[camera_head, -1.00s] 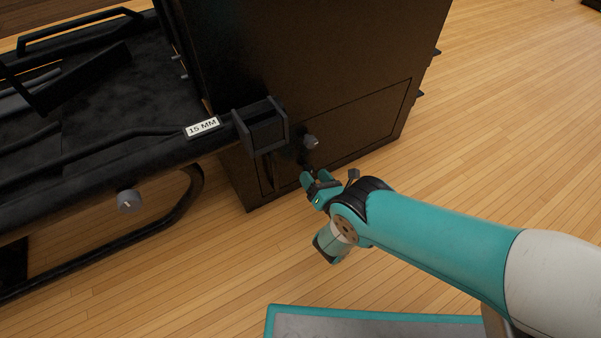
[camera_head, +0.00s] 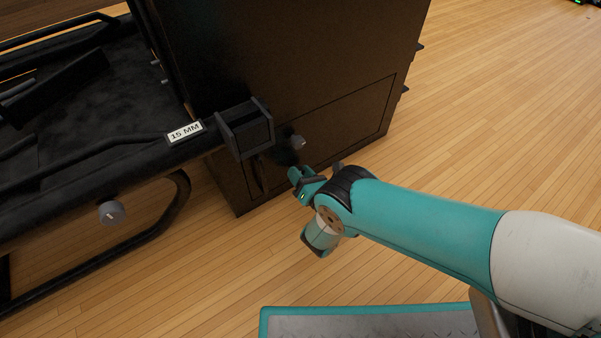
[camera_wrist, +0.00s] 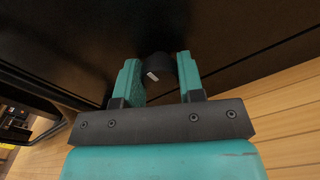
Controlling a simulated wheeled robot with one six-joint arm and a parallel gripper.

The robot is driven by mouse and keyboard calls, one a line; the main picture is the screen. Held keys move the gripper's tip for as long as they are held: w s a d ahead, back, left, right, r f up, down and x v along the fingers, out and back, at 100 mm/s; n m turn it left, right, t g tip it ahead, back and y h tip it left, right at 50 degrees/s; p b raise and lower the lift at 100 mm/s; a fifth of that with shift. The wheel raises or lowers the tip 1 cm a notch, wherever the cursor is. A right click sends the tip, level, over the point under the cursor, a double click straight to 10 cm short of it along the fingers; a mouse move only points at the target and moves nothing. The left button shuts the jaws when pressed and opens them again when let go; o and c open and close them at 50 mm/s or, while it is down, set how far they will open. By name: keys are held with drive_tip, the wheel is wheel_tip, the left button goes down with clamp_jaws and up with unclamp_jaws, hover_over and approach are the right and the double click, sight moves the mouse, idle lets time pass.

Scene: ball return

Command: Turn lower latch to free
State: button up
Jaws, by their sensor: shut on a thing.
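The lower latch is a dark round knob (camera_wrist: 155,68) with a short white mark, set low on the front of the black cabinet (camera_head: 330,128). In the wrist view it sits between the two teal fingers of my gripper (camera_wrist: 160,78), which is shut on it. The white mark lies slanted in that view. In the head view my gripper (camera_head: 297,177) is at the lower part of the cabinet front and hides the lower latch. A grey upper latch knob (camera_head: 298,142) with a light mark shows above my gripper, apart from it.
A black block-like bracket (camera_head: 245,128) juts out left of the latches, beside a "15 MM" label (camera_head: 185,132) on a black rack. Another grey knob (camera_head: 112,213) is on the rack's side. The wooden floor (camera_head: 180,270) in front is clear.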

drive_tip(key=shift+r, duration=0.1)
drive_tip(key=m+p, duration=0.2)
drive_tip(key=m, duration=0.2)
drive_tip(key=shift+r+m+p, duration=0.1)
drive_tip(key=shift+m+p, duration=0.2)
drive_tip(key=shift+m, duration=0.1)
drive_tip(key=m+p, duration=0.2)
drive_tip(key=m, duration=0.2)
drive_tip(key=m+p, duration=0.1)
drive_tip(key=m, duration=0.4)
drive_tip(key=shift+p, duration=0.4)
drive_tip(key=shift+f+m+p, duration=0.2)
drive_tip(key=shift+m+p, duration=0.35)
drive_tip(key=shift+m, duration=1.35)
drive_tip(key=o, duration=0.9)
